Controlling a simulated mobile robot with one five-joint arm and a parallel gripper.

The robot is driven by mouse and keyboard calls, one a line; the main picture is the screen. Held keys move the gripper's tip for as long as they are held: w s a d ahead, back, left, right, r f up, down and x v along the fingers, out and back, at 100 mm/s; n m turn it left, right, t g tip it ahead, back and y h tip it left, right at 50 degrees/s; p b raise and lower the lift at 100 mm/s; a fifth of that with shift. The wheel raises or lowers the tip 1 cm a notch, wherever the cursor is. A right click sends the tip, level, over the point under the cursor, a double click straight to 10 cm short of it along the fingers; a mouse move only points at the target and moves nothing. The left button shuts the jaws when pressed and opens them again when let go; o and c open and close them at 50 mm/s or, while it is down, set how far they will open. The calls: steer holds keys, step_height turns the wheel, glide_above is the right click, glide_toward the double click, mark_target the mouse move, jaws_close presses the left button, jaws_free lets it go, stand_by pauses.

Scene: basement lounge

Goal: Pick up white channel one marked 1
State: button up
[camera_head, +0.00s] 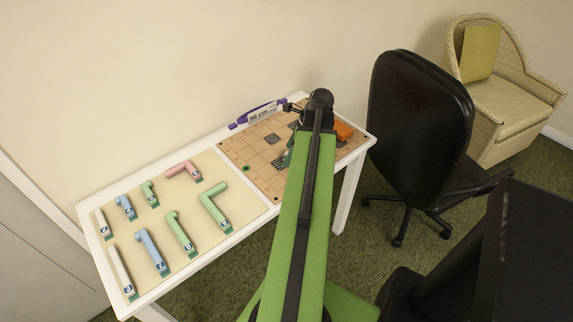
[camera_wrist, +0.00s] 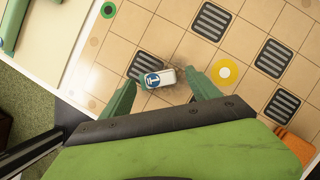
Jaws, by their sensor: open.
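A short white channel (camera_wrist: 167,76) with a blue round label lies on the tan gridded board (camera_wrist: 128,48) in the wrist view. The white mark on the label looks like a 1. My gripper (camera_wrist: 160,82) is open, with one green finger on the left of the channel and the other on its right. The channel lies between the fingertips, close to them; whether they touch it I cannot tell. In the head view my arm hides the channel, and only a bit of green finger shows beside it over the board (camera_head: 245,152).
A tan panel (camera_head: 190,224) on the white table holds several white, blue, green and pink channels. A marker-like purple and white object (camera_head: 266,113) lies at the board's back edge. An orange block (camera_head: 343,130) is at the right. A black chair (camera_head: 420,110) stands beside the table.

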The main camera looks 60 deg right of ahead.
steer(key=shift+w+f, duration=0.2)
steer(key=shift+f, duration=0.5)
steer(key=shift+r, duration=0.2)
steer(key=c, duration=1.4)
steer(key=shift+r+p, duration=0.6)
steer(key=shift+p, duration=0.05)
step_height(320, 180, up, 4)
steer(key=p, duration=0.4)
steer(key=shift+s+d+r+p, duration=0.95)
steer(key=shift+s+d, duration=0.2)
steer(key=shift+d, duration=0.4)
steer(key=shift+s+d+r+p, duration=1)
steer(key=shift+s+d, duration=0.1)
steer(key=shift+d, duration=0.5)
steer(key=shift+s+d+r+p, duration=0.95)
steer(key=shift+s+d, duration=0.2)
steer(key=shift+d, duration=0.4)
